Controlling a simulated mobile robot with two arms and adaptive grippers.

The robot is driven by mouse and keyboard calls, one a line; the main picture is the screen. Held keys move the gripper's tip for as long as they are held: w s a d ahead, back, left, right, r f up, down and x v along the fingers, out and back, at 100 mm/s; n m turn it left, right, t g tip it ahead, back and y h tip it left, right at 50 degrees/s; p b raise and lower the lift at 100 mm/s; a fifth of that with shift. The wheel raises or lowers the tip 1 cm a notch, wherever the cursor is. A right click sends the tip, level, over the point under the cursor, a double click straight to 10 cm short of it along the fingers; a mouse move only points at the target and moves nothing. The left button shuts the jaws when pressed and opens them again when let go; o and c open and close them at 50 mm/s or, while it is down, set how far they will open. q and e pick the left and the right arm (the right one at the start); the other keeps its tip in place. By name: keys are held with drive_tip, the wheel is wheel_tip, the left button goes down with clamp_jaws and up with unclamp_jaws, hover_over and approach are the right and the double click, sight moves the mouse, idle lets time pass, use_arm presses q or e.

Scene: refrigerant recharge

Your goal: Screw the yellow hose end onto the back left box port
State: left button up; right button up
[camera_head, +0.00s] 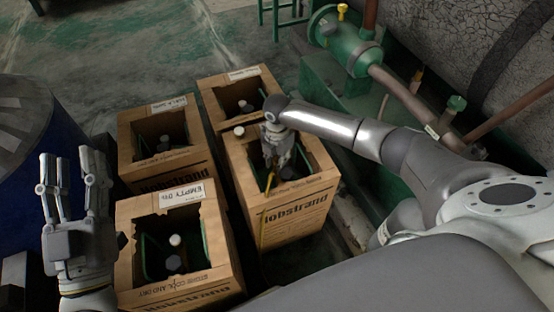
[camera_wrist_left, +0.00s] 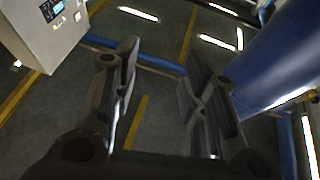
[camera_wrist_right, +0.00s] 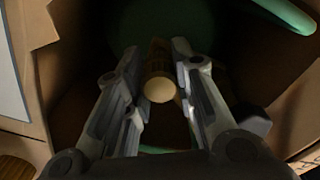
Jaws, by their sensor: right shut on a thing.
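The back left box (camera_head: 190,154) is an open-topped cardboard carton; a dark fitting (camera_head: 164,144) shows inside, but its port is not clear. My right gripper (camera_head: 270,164) points down into the front right box (camera_head: 302,205), not the back left one. In the right wrist view its fingers (camera_wrist_right: 160,85) are shut on a brass-coloured fitting (camera_wrist_right: 159,88) with a pale round end, apparently the yellow hose end. The yellow hose (camera_head: 263,212) runs from near this gripper down the front right box's front. My left gripper (camera_head: 68,170) is open and empty, left of the boxes.
The front left box (camera_head: 205,285) and back right box (camera_head: 224,114) complete the cluster. A blue drum (camera_head: 25,140) stands at the left. Green pipework (camera_head: 350,52) and a large grey tank (camera_head: 450,45) are at the right. Open floor (camera_head: 110,55) lies behind the boxes.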

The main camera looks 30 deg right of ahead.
use_arm(q)
drive_tip(key=shift+r, duration=0.1)
use_arm(e)
drive_tip(key=shift+p, duration=0.35)
drive_tip(key=shift+m+p, duration=0.4)
drive_tip(key=shift+m, duration=0.3)
drive_tip(key=shift+m+p, duration=0.7)
drive_tip(key=shift+m, duration=0.4)
use_arm(q)
wheel_tip(320, 180, down, 15)
drive_tip(key=s+a+g+y, duration=0.1)
drive_tip(key=a+g+y, duration=0.1)
drive_tip(key=g, duration=0.6)
drive_tip(key=shift+a+n+g+y, duration=0.15)
drive_tip(key=shift+n+g+y, duration=0.2)
drive_tip(key=shift+y, duration=0.25)
drive_tip(key=shift+r+p, duration=0.1)
drive_tip(key=shift+p, duration=0.2)
